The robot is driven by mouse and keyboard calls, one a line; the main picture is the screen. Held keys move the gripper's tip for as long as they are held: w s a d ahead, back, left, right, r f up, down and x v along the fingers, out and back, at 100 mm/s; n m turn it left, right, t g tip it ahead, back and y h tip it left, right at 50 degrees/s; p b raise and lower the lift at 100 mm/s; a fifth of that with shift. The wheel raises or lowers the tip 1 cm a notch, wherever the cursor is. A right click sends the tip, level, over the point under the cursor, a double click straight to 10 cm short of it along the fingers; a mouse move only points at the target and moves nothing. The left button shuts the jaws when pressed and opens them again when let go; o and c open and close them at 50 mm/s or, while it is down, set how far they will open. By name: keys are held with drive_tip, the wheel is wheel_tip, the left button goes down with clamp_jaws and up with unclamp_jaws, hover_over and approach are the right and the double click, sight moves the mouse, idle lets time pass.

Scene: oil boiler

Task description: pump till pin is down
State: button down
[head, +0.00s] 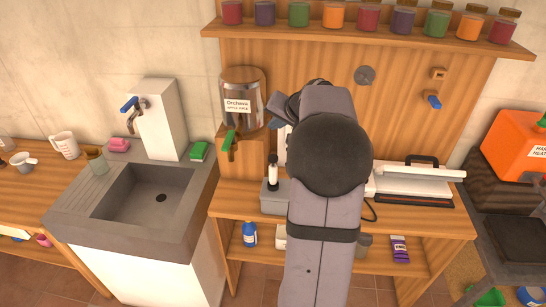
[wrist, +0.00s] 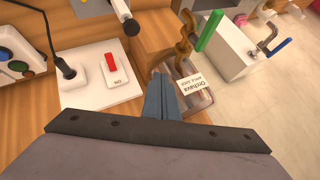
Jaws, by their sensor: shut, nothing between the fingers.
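My gripper (wrist: 160,88) shows in the wrist view with its blue-grey fingers together and empty. The fingertips are in front of the juice dispenser (wrist: 197,88) and right of a white panel, apparently touching neither. The panel (wrist: 95,92) carries a red switch (wrist: 109,64) marked ON, and a black stick (wrist: 64,68) stands at its left edge. A white rod with a black end (wrist: 124,12) is at the top. In the head view, a grey box (head: 274,203) holds an upright white-and-black handle (head: 272,174). I cannot identify the pin.
The dispenser (head: 243,92) with a green tap handle (head: 229,141) stands left of my arm. A sink (head: 150,192) is farther left. A white press-like appliance (head: 415,186) is on the right of the counter. A jar shelf (head: 375,36) runs above.

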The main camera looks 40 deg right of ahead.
drive_tip(key=shift+f, duration=0.25)
drive_tip(key=b, duration=0.5)
hover_over(273, 156)
drive_tip(key=s, duration=0.2)
drive_tip(key=f, duration=0.6)
drive_tip(key=shift+w+a+f, duration=0.2)
drive_tip(key=shift+w+f, duration=0.05)
drive_tip(key=shift+f, duration=0.15)
drive_tip(key=shift+f+b, duration=0.8)
drive_tip(key=shift+b, duration=0.25)
drive_tip(key=shift+f+b, duration=1.75)
drive_tip(key=shift+b, duration=0.35)
idle(2.0)
drive_tip(key=shift+r, duration=0.15)
drive_tip(key=shift+r+p, duration=1.15)
drive_tip(key=shift+r, duration=0.45)
